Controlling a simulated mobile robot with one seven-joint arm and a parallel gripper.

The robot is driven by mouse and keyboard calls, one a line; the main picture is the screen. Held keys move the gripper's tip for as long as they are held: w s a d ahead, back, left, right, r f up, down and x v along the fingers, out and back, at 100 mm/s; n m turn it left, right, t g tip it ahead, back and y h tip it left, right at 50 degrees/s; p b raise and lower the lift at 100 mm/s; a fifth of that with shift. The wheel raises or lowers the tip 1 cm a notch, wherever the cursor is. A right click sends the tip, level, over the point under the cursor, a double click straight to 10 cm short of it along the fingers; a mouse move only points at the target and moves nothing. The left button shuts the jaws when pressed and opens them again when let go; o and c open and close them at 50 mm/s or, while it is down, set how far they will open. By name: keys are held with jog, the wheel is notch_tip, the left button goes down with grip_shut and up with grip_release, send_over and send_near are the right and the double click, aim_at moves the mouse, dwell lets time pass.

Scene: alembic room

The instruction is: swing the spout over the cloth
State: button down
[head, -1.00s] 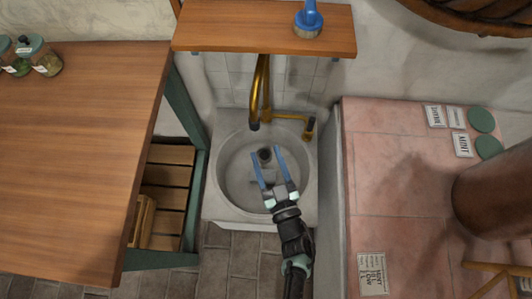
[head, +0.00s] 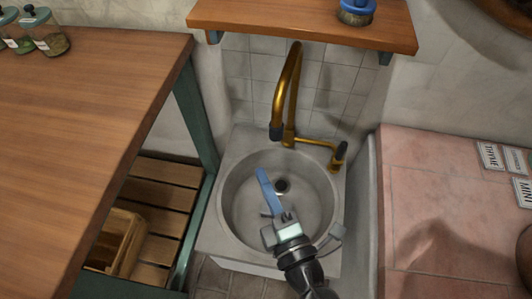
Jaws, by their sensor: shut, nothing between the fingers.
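A wooden shelf (head: 300,22) with a blue-topped jar (head: 356,12) hangs above the spout. A wooden table (head: 80,130) stands at left, with a slatted lower shelf (head: 160,205). A pink tiled counter (head: 430,220) with labels is at right. The drain (head: 282,186) is uncovered.

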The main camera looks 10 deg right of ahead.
aim_at(276, 137)
jog(key=x, duration=1)
jog(key=shift+s+d+b, duration=0.2)
jog(key=shift+d+b, duration=0.5)
jog(key=shift+d, duration=1.3)
jog(key=shift+d, duration=0.1)
jog(key=shift+s+d+p, duration=0.25)
jog(key=shift+d+p, duration=0.1)
jog(key=shift+d, duration=0.25)
jog(key=shift+s+d+p, duration=0.3)
jog(key=shift+d, duration=0.35)
